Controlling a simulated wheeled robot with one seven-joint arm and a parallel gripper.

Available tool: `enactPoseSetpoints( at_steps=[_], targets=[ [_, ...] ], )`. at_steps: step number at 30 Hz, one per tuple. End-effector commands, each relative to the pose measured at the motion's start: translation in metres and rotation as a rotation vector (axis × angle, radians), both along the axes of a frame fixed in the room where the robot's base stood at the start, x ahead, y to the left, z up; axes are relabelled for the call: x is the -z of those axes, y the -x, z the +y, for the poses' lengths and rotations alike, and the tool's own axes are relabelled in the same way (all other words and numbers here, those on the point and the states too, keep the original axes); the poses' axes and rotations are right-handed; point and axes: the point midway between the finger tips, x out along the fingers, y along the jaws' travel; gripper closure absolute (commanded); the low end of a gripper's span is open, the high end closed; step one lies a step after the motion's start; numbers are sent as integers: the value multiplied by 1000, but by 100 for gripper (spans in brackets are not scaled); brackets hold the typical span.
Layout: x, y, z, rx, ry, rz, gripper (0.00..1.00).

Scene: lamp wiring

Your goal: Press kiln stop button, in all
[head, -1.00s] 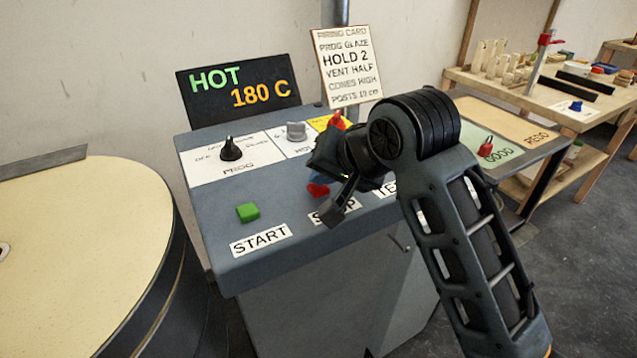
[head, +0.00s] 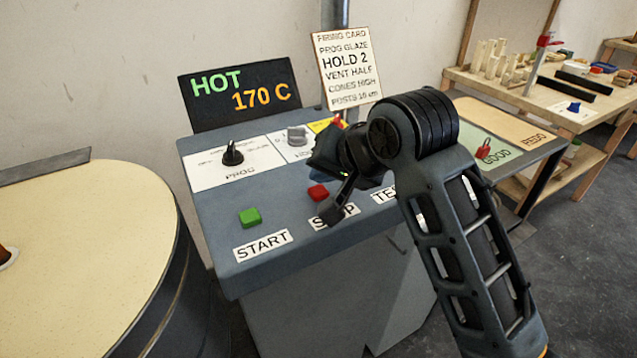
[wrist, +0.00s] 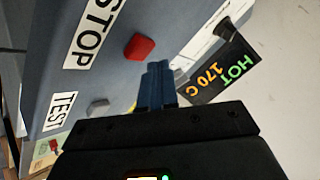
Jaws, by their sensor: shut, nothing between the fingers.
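The red stop button (head: 318,193) sits on the sloped grey kiln panel (head: 222,225), above its STOP label (head: 338,216), which my wrist partly covers. In the wrist view the red button (wrist: 139,47) is in plain sight, just beyond and left of my fingertips. My gripper (wrist: 157,65) is shut and empty, its blue fingers together. A gap shows between the fingertips and the button in the picture; I cannot tell the height above the panel. In the head view the gripper is mostly hidden by my wrist.
A green start button (head: 250,218) is to the left. A black PROG knob (head: 233,154), a grey knob (head: 297,135) and a red switch (head: 337,121) line the panel's back. The display (head: 240,94) reads HOT 170 C.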

Motion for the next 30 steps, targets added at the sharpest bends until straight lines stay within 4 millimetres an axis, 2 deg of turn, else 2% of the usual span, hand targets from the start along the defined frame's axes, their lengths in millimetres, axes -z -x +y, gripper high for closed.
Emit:
enactPoseSetpoints(
  at_steps=[11,27,30],
  targets=[
    [-3,0,0,0,0,0,100],
    [-48,0,1,0,0,1,100],
    [-51,0,0,1,-1,0,100]
  ],
)
